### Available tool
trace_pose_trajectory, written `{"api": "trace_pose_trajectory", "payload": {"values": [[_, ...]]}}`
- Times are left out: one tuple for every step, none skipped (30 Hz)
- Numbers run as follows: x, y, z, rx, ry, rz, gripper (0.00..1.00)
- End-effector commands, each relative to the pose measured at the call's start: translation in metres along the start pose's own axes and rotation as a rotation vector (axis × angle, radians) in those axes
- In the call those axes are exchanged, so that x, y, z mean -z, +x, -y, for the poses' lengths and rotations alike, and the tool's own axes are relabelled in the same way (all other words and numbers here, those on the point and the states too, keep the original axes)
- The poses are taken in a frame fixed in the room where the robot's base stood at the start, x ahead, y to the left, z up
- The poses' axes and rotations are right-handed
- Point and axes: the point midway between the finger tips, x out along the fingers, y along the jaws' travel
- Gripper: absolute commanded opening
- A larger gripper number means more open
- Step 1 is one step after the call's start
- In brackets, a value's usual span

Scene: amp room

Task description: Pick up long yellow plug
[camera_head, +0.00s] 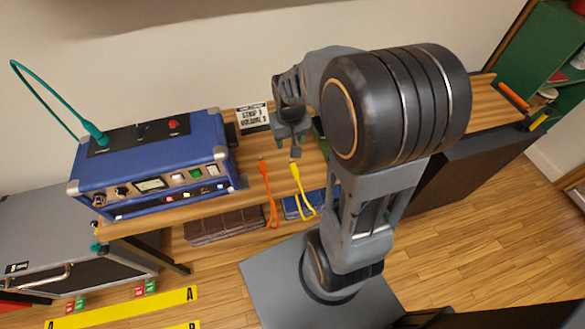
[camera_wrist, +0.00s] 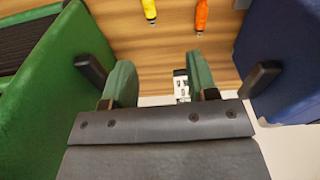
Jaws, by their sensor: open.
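A yellow plug (camera_head: 294,169) with a yellow cable lies on the wooden shelf top, its cable hanging over the front edge. It also shows at the top of the wrist view (camera_wrist: 150,10). An orange plug (camera_head: 263,170) with an orange cable lies to its left in the head view, and to its right in the wrist view (camera_wrist: 201,14). My gripper (camera_head: 293,150) is just behind the yellow plug in the head view. In the wrist view its two green-padded fingers (camera_wrist: 163,85) stand apart with nothing between them. The plug is outside the fingers.
A blue amp (camera_head: 150,165) with a teal cable (camera_head: 42,98) stands left on the shelf (camera_head: 246,183). A green box (camera_wrist: 55,95) stands close on the left in the wrist view. A white sign (camera_head: 252,116) stands near the wall.

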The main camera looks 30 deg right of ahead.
Motion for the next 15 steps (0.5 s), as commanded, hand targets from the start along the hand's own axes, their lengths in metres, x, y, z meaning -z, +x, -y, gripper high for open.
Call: {"api": "trace_pose_trajectory", "payload": {"values": [[0.005,0.012,-0.005,-0.001,0.013,0.027,0.53],[0.008,0.018,-0.008,-0.001,0.02,0.037,0.53],[0.011,0.025,-0.011,-0.001,0.027,0.05,0.53],[0.013,0.03,-0.013,-0.001,0.031,0.056,0.53],[0.015,0.034,-0.014,-0.001,0.035,0.063,0.53],[0.016,0.04,-0.016,-0.001,0.039,0.072,0.53],[0.017,0.044,-0.018,-0.001,0.043,0.076,0.53],[0.018,0.049,-0.019,-0.001,0.045,0.081,0.53],[0.018,0.056,-0.02,-0.001,0.048,0.085,0.53],[0.018,0.061,-0.021,-0.001,0.049,0.088,0.53],[0.018,0.067,-0.021,-0.001,0.05,0.09,0.53],[0.017,0.075,-0.021,-0.001,0.05,0.091,0.53],[0.016,0.081,-0.021,-0.001,0.05,0.092,0.53],[0.016,0.087,-0.021,-0.001,0.05,0.092,0.53],[0.015,0.094,-0.021,-0.001,0.05,0.091,0.53]]}}
